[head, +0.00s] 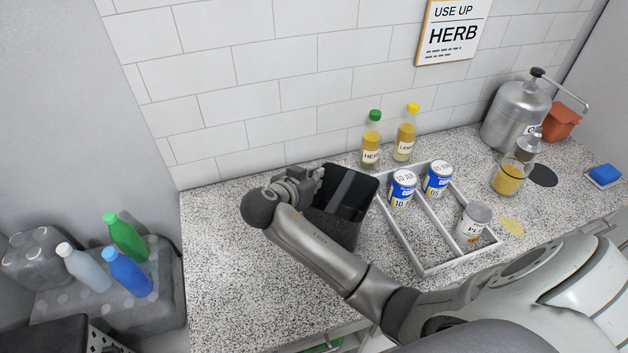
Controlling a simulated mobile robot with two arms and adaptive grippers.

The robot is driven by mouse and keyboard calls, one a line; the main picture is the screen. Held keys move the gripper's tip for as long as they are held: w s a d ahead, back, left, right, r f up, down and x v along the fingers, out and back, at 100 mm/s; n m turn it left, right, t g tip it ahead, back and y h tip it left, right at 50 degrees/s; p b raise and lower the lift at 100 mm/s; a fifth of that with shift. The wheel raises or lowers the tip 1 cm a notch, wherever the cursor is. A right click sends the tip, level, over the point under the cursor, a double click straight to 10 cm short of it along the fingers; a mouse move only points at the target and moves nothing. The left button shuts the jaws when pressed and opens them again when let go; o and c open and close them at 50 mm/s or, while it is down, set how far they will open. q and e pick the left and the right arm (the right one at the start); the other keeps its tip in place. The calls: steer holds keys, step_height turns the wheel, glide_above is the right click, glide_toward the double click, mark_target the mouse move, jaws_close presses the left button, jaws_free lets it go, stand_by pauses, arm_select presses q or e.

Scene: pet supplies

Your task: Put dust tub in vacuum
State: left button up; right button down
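My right gripper (316,178) is over the speckled counter, at the left edge of a dark, glossy, box-like thing (352,190). This may be the dust tub, but I cannot tell for sure. My arm hides part of its lower front. The fingers are small and partly hidden against the dark edge, so I cannot tell whether they grip it or only touch it. I see nothing that is clearly a vacuum. My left gripper is not in view.
A white divided tray (432,266) holds several tins, right of the dark thing. Two capped bottles (371,140) stand behind. A metal canister (514,112) and a jar (508,178) are at right. The counter's front left is clear.

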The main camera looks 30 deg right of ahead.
steer(key=c, duration=2.1)
jaws_free()
steer(key=shift+f, duration=0.1)
steer(key=o, duration=0.5)
steer(key=shift+c, duration=0.2)
